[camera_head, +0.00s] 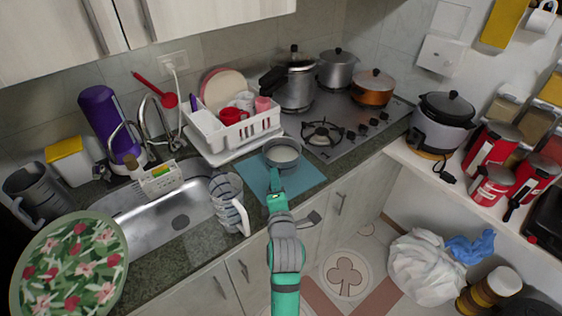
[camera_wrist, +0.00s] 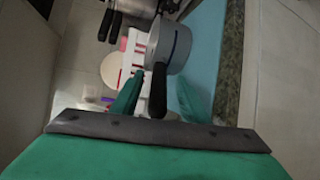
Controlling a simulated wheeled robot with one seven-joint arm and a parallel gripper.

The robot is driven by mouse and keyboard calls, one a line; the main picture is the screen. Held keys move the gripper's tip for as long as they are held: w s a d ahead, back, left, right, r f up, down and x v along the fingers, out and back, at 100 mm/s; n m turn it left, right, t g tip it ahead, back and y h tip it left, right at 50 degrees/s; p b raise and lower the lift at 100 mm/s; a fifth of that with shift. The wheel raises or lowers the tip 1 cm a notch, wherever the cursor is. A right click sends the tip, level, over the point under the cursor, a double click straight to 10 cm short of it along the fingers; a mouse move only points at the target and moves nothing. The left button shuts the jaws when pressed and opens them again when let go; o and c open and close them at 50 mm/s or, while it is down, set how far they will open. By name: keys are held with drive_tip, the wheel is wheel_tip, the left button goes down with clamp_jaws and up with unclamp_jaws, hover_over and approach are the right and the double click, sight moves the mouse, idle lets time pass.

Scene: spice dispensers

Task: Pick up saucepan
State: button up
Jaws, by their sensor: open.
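A small grey saucepan (camera_head: 282,154) with a pale inside stands on a blue mat (camera_head: 304,172) at the front of the counter. In the wrist view the saucepan (camera_wrist: 170,45) shows from its side, and its dark handle (camera_wrist: 158,90) points back toward me. My gripper (camera_head: 276,192) is at the near side of the saucepan, over the mat's front edge. In the wrist view my gripper (camera_wrist: 155,98) has its green fingers apart, one on each side of the handle. I cannot tell whether either finger touches it.
A white dish rack (camera_head: 232,137) stands behind the saucepan. The stove (camera_head: 345,128) with several pots is at the back right. A clear ribbed jug (camera_head: 228,203) stands close on the left, by the sink (camera_head: 160,218). Cabinet fronts drop below the counter edge.

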sight(279, 169)
drive_tip(key=shift+x, duration=1.4)
drive_tip(key=shift+r, duration=0.1)
drive_tip(key=shift+c, duration=0.6)
clamp_jaws()
drive_tip(key=shift+r, duration=0.1)
